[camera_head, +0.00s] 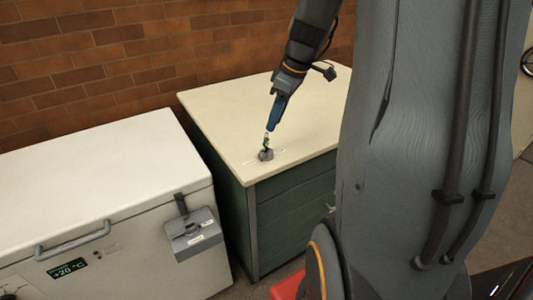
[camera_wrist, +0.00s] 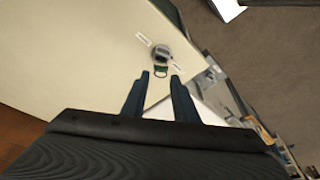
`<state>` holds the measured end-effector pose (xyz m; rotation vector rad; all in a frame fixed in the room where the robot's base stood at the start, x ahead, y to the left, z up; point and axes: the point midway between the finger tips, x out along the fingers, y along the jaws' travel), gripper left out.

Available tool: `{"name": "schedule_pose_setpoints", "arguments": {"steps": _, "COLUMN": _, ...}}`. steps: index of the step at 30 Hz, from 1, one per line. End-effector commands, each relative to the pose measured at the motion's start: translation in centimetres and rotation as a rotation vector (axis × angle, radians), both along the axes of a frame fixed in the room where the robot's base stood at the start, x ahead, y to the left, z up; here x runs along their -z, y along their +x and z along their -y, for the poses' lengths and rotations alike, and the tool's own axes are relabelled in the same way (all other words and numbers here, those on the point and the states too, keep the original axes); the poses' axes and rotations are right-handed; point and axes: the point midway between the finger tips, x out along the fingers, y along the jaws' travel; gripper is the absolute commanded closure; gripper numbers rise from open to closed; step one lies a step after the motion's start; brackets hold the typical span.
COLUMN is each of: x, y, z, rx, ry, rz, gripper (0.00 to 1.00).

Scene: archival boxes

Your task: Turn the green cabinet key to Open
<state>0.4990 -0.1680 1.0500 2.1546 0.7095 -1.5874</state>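The green cabinet (camera_head: 290,206) has a cream top (camera_head: 245,105). A round grey lock (camera_head: 266,155) sits on the top near its front edge, and it also shows in the wrist view (camera_wrist: 162,52). The green key (camera_wrist: 161,71) stands in the lock, its loop facing my gripper. Two small white labels (camera_wrist: 143,39) flank the lock; their words are too small to read. My gripper (camera_wrist: 159,75) is open, its two blue fingers on either side of the key loop, which shows at or just beyond the fingertips. Whether they touch it I cannot tell.
A white chest freezer (camera_head: 100,190) with a handle, a display and a grey latch (camera_head: 190,235) stands left of the cabinet, a narrow gap between them. A brick wall (camera_head: 150,60) is behind. The rest of the cabinet top is clear.

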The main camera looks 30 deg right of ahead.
Motion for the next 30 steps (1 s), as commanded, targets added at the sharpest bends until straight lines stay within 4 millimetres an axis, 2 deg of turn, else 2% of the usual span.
{"name": "schedule_pose_setpoints", "arguments": {"steps": 12, "x": -0.3, "y": -0.6, "z": -1.3, "rx": 0.422, "ry": 0.0, "rz": -0.004, "gripper": 0.73}}
{"name": "schedule_pose_setpoints", "arguments": {"steps": 30, "x": -0.3, "y": -0.9, "z": -2.1, "rx": 0.723, "ry": -0.001, "rz": -0.003, "gripper": 0.73}}
